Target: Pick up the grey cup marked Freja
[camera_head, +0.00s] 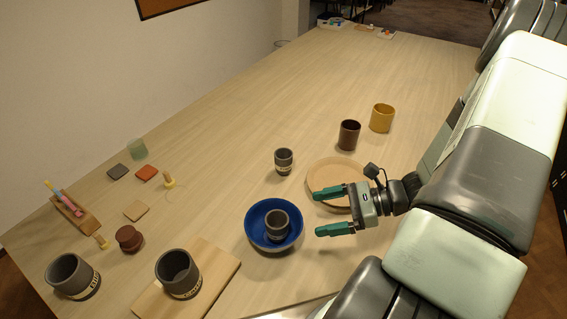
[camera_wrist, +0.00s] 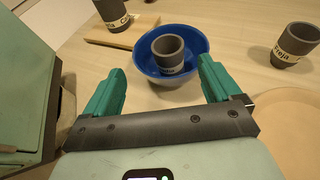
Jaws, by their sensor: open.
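A grey cup (camera_wrist: 297,42) at the right of the wrist view has a pale band reading "Freja". It appears to be the grey cup (camera_head: 283,161) standing upright on the table behind the blue bowl in the head view. Another grey cup (camera_head: 277,224) stands inside the blue bowl (camera_head: 254,238); its band, in the wrist view (camera_wrist: 168,54), is too small to read surely. My gripper (camera_head: 327,211) is open and empty, right of the bowl and apart from both cups. Its fingers point toward the bowl in the wrist view.
A round wooden tray (camera_head: 318,178) lies beside my gripper. Two larger grey cups stand front left, one (camera_head: 178,272) on a board (camera_head: 222,262), one (camera_head: 70,274) on the table. A dark red cup (camera_head: 348,135) and yellow cup (camera_head: 382,118) stand behind.

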